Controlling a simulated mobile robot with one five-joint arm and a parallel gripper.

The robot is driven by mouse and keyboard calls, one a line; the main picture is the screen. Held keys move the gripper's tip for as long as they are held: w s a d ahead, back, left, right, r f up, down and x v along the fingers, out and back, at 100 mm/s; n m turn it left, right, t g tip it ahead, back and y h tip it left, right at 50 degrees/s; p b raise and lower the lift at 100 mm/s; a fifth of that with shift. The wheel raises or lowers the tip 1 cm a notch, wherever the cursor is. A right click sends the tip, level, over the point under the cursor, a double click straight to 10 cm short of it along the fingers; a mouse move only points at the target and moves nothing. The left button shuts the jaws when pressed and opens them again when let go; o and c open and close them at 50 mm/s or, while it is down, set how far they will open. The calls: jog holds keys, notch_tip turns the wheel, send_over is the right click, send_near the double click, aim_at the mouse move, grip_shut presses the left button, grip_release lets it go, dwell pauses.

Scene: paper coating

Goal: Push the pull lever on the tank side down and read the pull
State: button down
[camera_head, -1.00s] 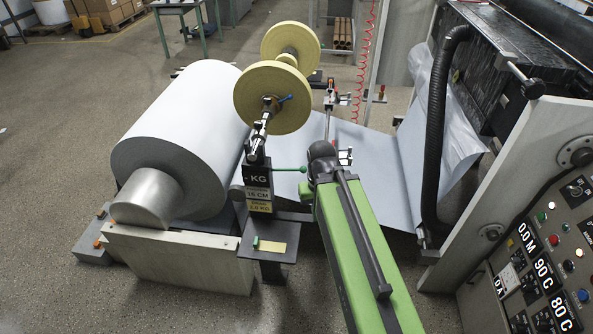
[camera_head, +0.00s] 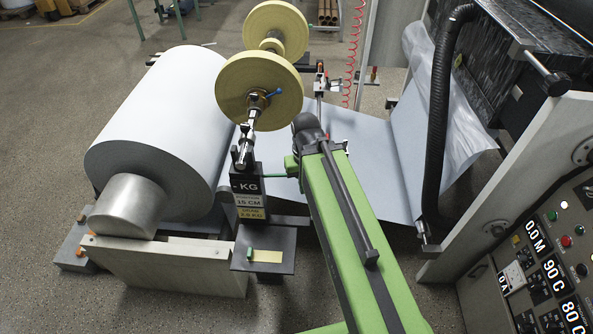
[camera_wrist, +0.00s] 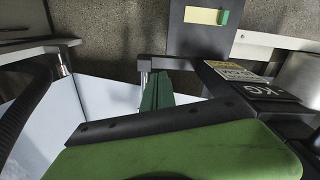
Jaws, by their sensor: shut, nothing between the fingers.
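A black gauge box (camera_head: 247,190) marked KG stands by the paper roll. Its label reads 15 CM, with a yellow line below too small to read surely. A thin green lever (camera_head: 279,176) sticks out from its right side; its far end meets or passes behind my arm. My gripper (camera_wrist: 156,90) shows in the wrist view as dark green fingers, shut and empty, pointing towards the box. The box (camera_wrist: 268,92) is to their right there. In the head view only a green bit beside the lever shows, the rest being hidden by my arm. I cannot tell whether they touch.
A black plate (camera_head: 264,238) with a yellow strip is below the box. The large paper roll (camera_head: 160,130) is left, yellow discs (camera_head: 260,88) are above, and the paper web (camera_head: 370,150) runs behind my arm. A black hose (camera_head: 437,120) and control panel (camera_head: 545,255) are right.

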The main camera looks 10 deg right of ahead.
jog(key=w+r+n+p, duration=0.1)
jog(key=r+n+p, duration=0.1)
jog(key=r+p, duration=0.1)
jog(key=w+r+n+p, duration=0.2)
jog(key=r+p, duration=0.1)
jog(key=w+r+n+t+p, duration=0.1)
jog(key=r+n+p, duration=0.1)
jog(key=r+p, duration=0.2)
jog(key=shift+w+d+n+y, duration=0.15)
jog(key=shift+n+y, duration=0.15)
jog(key=shift+n, duration=0.1)
